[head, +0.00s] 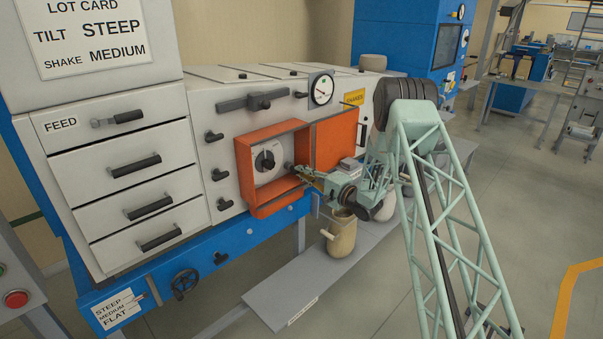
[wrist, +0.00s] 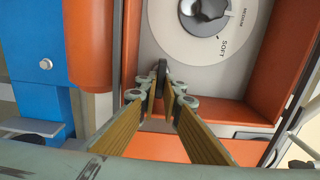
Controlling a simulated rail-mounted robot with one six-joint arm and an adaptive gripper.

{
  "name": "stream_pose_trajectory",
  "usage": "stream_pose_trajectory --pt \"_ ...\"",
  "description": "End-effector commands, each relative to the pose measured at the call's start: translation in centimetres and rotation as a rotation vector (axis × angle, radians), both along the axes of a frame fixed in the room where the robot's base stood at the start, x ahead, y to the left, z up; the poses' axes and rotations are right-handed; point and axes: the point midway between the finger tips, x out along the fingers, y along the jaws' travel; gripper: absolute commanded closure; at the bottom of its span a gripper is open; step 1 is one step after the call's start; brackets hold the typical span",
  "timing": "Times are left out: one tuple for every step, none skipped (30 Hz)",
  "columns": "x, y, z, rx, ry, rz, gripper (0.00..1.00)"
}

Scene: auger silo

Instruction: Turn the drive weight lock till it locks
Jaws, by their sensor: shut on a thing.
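An open orange box (head: 246,178) on the white machine front holds a pale dial plate (head: 263,176) with a black knob (head: 264,160). In the wrist view the dial plate (wrist: 177,43) reads SOFT and MEDIUM beside the black knob (wrist: 208,8). My gripper (head: 300,172) reaches into the box from the right. In the wrist view my gripper (wrist: 162,92) has its fingers closed together on a small dark upright piece (wrist: 162,72) below the dial, which looks like the drive weight lock. The fingers hide part of it, so its turn position cannot be told.
The box's orange door (head: 336,137) stands open right of it, close to my arm. A tan jug (head: 341,235) stands on a grey shelf (head: 290,290) below. A gauge (head: 320,89) and several black handles stick out of the machine front.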

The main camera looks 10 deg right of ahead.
Motion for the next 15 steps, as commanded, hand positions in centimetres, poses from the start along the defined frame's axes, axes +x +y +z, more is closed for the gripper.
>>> stream_pose_trajectory --pt "0.09 0.05 0.19 0.000 -0.002 0.000 1.00" --pt "0.09 0.05 0.19 0.000 -0.002 0.000 1.00" --pt "0.09 0.05 0.19 0.000 -0.002 0.000 1.00" --pt "0.09 0.05 0.19 0.000 -0.002 0.000 0.92" --pt "0.09 0.05 0.19 0.000 -0.002 0.000 0.89" --pt "0.08 0.06 0.18 0.000 -0.002 0.000 0.85" --pt "0.07 0.06 0.18 0.000 -0.002 0.000 0.82" --pt "0.07 0.06 0.16 0.000 -0.002 0.000 0.80" --pt "0.06 0.05 0.14 0.000 -0.002 0.000 0.80" --pt "0.05 0.05 0.12 0.000 -0.001 0.000 0.80" --pt "0.05 0.05 0.11 0.000 -0.001 0.000 0.80" --pt "0.04 0.05 0.10 0.000 -0.001 0.000 0.80" --pt "0.03 0.04 0.09 0.000 -0.001 0.000 0.80" --pt "0.03 0.04 0.08 0.000 -0.001 0.000 0.80" --pt "0.03 0.03 0.07 0.000 -0.001 0.000 0.80"
